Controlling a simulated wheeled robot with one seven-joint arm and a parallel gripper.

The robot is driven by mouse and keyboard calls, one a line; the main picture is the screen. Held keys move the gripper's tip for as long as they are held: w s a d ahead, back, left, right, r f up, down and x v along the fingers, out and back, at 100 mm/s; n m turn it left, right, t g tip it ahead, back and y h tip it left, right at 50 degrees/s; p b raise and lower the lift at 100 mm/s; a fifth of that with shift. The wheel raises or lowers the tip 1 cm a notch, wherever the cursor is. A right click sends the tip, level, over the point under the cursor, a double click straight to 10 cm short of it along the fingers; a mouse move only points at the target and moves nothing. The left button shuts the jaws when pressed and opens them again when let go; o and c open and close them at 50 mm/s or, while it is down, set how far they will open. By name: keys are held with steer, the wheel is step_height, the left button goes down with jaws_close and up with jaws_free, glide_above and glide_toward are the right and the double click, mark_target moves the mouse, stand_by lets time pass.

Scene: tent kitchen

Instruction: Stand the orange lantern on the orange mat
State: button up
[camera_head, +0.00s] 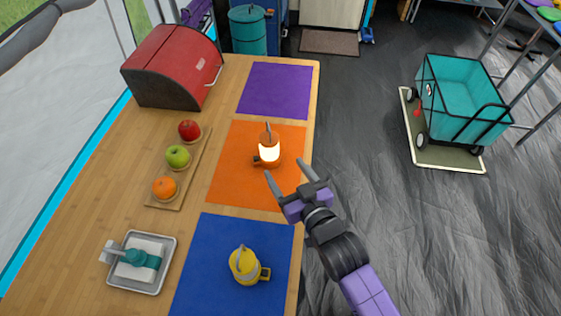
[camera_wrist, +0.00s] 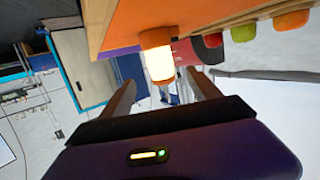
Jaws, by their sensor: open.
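The orange lantern (camera_head: 269,150), with a glowing pale body, stands upright on the orange mat (camera_head: 232,185) in the head view. Its glowing body also shows in the wrist view (camera_wrist: 159,65), just beyond the fingertips. My gripper (camera_head: 288,172) is open and empty, to the lower right of the lantern in the head view, by the counter's right edge. In the wrist view the two fingers (camera_wrist: 162,90) are spread apart with the lantern between and beyond them. I see no contact between fingers and lantern.
A yellow lantern (camera_head: 244,265) stands on the blue mat (camera_head: 205,270). A purple mat (camera_head: 277,90) lies bare at the far end. A board (camera_head: 194,178) holds an apple pair and an orange. A red bread box (camera_head: 172,65) and metal tray (camera_head: 170,243) stand left.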

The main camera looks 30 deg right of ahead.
steer(key=shift+s+r, duration=0.1)
steer(key=shift+s, duration=0.25)
steer(key=s+a, duration=0.1)
steer(key=s, duration=1.5)
steer(key=s+r, duration=0.4)
steer(key=s, duration=0.3)
steer(key=s+r+g, duration=0.1)
steer(key=s+r, duration=0.4)
steer(key=s, duration=0.3)
steer(key=shift+d+y, duration=0.2)
steer(key=shift+y, duration=0.1)
